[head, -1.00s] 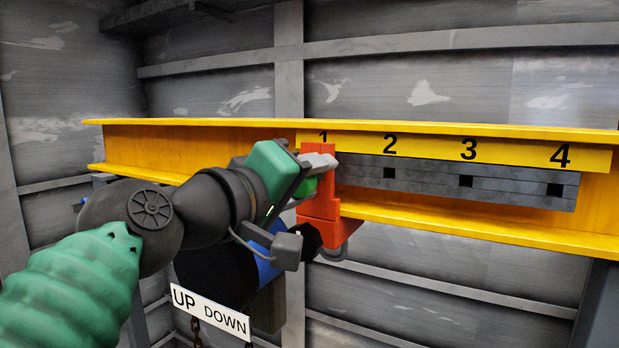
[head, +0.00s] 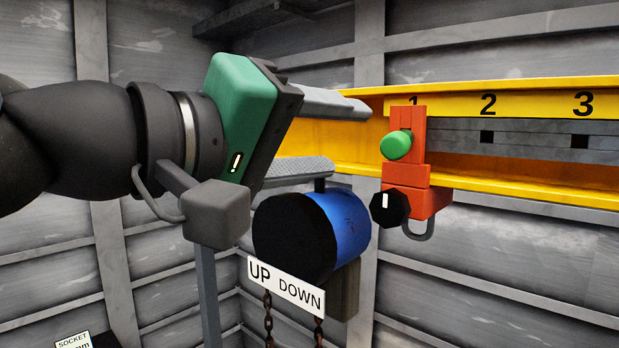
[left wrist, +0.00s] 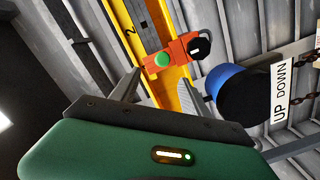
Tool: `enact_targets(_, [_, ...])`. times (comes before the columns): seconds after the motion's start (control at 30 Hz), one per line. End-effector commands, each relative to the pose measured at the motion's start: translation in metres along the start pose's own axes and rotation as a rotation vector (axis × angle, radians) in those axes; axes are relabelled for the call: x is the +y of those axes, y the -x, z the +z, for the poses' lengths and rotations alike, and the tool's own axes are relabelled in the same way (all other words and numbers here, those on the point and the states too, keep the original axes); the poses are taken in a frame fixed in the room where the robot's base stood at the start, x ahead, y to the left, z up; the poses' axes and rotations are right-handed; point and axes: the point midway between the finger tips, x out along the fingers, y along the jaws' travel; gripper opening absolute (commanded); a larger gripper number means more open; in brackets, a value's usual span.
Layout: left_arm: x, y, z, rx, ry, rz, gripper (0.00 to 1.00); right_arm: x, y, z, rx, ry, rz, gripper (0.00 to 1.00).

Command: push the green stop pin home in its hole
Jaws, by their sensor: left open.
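The green stop pin (head: 396,146) shows its round head on the front of the orange stop block (head: 408,174), below the number 1 on the yellow beam. How deep the pin sits cannot be told. In the left wrist view the pin head (left wrist: 162,60) lies ahead, roughly between the fingers. My left gripper (head: 343,137) is open and empty, to the left of the block and apart from the pin. Its two fingers point toward the block. My right gripper is not in view.
A black knob (head: 389,208) sticks out of the block's lower part. A blue and black cylinder (head: 345,225) hangs below the beam (head: 550,168), beside my gripper. An UP DOWN sign (head: 286,287) and chains hang under it. A grey slotted bar (head: 535,141) runs right of the block.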

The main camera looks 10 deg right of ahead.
Motion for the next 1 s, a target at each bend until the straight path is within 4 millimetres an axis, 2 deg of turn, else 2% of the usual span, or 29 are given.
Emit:
enact_targets(0.1, [-0.002, 0.019, 0.0, 0.002, 0.001, -0.001, 0.54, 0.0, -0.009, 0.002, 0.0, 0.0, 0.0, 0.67])
enact_targets(0.2, [-0.001, 0.026, 0.0, 0.0, 0.001, 0.0, 0.54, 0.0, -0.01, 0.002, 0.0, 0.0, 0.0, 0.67])
enact_targets(0.5, [0.0, 0.027, -0.001, -0.001, 0.002, 0.0, 0.54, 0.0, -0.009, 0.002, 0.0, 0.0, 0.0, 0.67])
enact_targets(0.53, [0.0, 0.027, -0.001, -0.001, 0.002, 0.0, 0.53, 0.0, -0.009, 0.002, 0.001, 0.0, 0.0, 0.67])
enact_targets(0.6, [-0.004, 0.026, -0.001, -0.001, 0.003, -0.005, 0.43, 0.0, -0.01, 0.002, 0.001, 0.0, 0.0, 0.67])
enact_targets(0.67, [-0.016, 0.022, 0.0, 0.001, 0.006, -0.024, 0.36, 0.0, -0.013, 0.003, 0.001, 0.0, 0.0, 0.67])
enact_targets(0.77, [-0.062, 0.01, 0.003, 0.009, 0.019, -0.094, 0.23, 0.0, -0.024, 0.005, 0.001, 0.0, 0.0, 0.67])
enact_targets(0.87, [-0.137, -0.005, 0.01, 0.014, 0.031, -0.211, 0.09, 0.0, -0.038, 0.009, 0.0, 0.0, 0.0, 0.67])
enact_targets(0.9, [-0.172, -0.01, 0.015, 0.016, 0.035, -0.265, 0.04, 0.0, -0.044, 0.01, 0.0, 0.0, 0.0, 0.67])
enact_targets(0.93, [-0.197, -0.013, 0.019, 0.014, 0.035, -0.305, 0.0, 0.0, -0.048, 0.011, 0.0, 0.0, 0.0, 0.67])
enact_targets(0.97, [-0.222, -0.015, 0.023, 0.013, 0.036, -0.344, 0.0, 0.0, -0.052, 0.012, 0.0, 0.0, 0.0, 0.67])
enact_targets(1.0, [-0.256, -0.016, 0.03, 0.009, 0.037, -0.397, 0.0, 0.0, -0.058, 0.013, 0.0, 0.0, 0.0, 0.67])
